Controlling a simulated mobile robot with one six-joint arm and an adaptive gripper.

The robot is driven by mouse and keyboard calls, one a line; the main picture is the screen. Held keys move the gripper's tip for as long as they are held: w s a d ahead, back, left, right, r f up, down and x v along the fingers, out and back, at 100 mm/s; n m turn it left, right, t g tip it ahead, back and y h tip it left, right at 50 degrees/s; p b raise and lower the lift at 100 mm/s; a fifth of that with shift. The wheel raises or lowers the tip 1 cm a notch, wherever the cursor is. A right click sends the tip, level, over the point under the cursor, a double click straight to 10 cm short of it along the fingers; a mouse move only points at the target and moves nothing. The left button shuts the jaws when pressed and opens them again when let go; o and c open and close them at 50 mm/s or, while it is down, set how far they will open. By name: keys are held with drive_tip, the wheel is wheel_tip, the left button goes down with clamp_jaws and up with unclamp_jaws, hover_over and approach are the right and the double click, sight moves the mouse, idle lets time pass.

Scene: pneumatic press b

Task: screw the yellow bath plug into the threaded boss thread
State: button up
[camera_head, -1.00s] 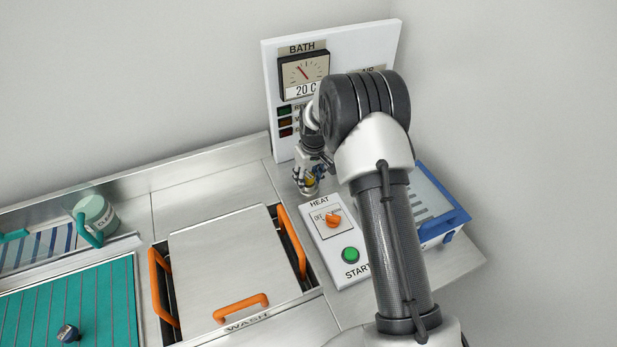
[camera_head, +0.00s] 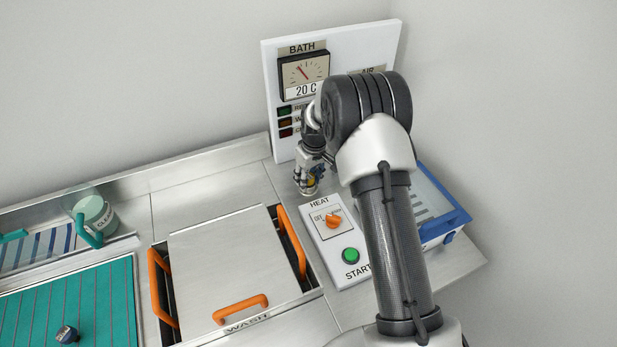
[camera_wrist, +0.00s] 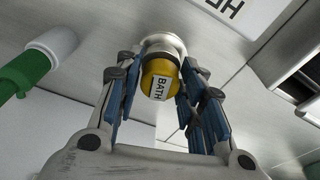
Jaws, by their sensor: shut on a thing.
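The yellow bath plug (camera_wrist: 160,76), with a white "BATH" label on its end, is between the blue finger pads of my gripper (camera_wrist: 158,95) in the wrist view. My gripper is shut on it. Behind the plug, a pale round boss rim (camera_wrist: 163,42) on the metal surface shows around it. Whether the threads are engaged cannot be seen. In the head view my gripper (camera_head: 309,181) is low over the steel worktop, just behind the heat panel, with only a speck of yellow showing between its fingers.
The heat panel (camera_head: 316,228) with its orange knob and green start button is close in front of my gripper. A steel wash lid (camera_head: 232,262) with orange handles is to the left. A blue-rimmed tray (camera_head: 457,216) is right of my arm. A gauge board (camera_head: 272,95) stands behind.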

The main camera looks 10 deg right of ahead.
drive_tip(key=shift+m, duration=0.7)
drive_tip(key=shift+m, duration=0.8)
drive_tip(key=shift+c, duration=0.2)
drive_tip(key=shift+h, duration=0.3)
drive_tip(key=shift+m, duration=0.3)
drive_tip(key=shift+w+m+p, duration=0.1)
drive_tip(key=shift+m+p, duration=0.2)
drive_tip(key=shift+m, duration=0.4)
drive_tip(key=shift+r, duration=0.1)
drive_tip(key=shift+o, duration=0.2)
drive_tip(key=shift+m, duration=0.8)
